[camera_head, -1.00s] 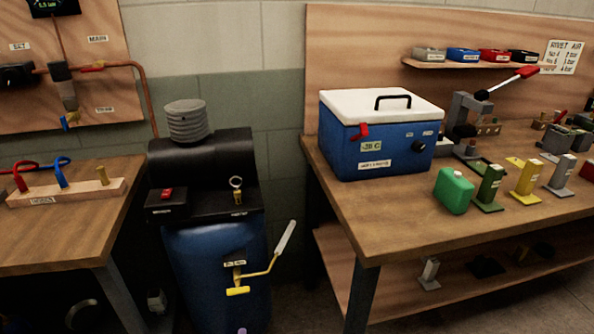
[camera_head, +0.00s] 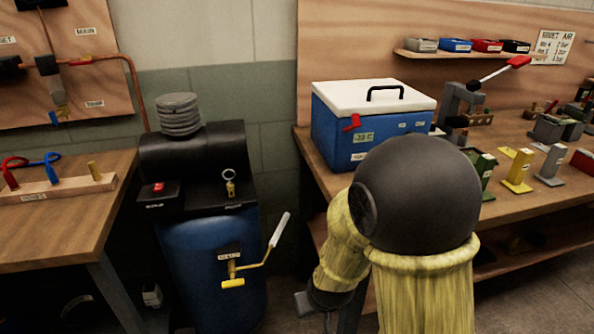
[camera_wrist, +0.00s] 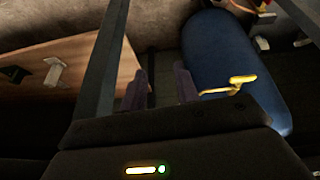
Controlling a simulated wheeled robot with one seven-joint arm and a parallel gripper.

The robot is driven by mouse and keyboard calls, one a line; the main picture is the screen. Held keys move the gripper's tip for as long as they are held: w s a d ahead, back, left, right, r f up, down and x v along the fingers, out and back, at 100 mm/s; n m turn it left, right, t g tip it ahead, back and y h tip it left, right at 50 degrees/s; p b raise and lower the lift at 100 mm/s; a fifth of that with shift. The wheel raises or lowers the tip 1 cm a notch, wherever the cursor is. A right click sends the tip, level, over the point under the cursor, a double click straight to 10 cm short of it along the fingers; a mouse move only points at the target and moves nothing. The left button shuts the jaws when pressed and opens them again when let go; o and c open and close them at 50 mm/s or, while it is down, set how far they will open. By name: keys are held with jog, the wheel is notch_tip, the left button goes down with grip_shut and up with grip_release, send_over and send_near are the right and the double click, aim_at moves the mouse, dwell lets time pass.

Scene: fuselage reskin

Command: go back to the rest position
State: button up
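My arm, with yellow sleeves and a large dark joint, stands in the right front of the head view, before the workbench. My gripper (camera_wrist: 161,82) shows in the wrist view with its two dark fingers apart and nothing visible between them. It points down near the floor, between the workbench's side and the blue compressor tank (camera_wrist: 228,75). In the head view my wrist hangs low by the bench leg, and the fingertips are hard to make out there.
The workbench (camera_head: 322,165) carries a blue cooler (camera_head: 338,140), a lever press (camera_head: 455,108) and several coloured stands, partly behind my arm. Another wooden table (camera_head: 65,230) stands at left.

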jog(key=s+d+r+m+g, duration=0.1)
jog(key=s+d+r+m, duration=0.1)
jog(key=s+d+r, duration=0.3)
jog(key=s+d+r+m+g, duration=0.1)
jog(key=s+d+r, duration=0.15)
jog(key=d, duration=0.35)
notch_tip(320, 180, up, 26)
jog(key=p, duration=2.6)
jog(key=shift+a+f+h, duration=0.15)
jog(key=shift+h, duration=0.25)
jog(key=shift+w+a, duration=0.1)
jog(key=shift+w, duration=0.05)
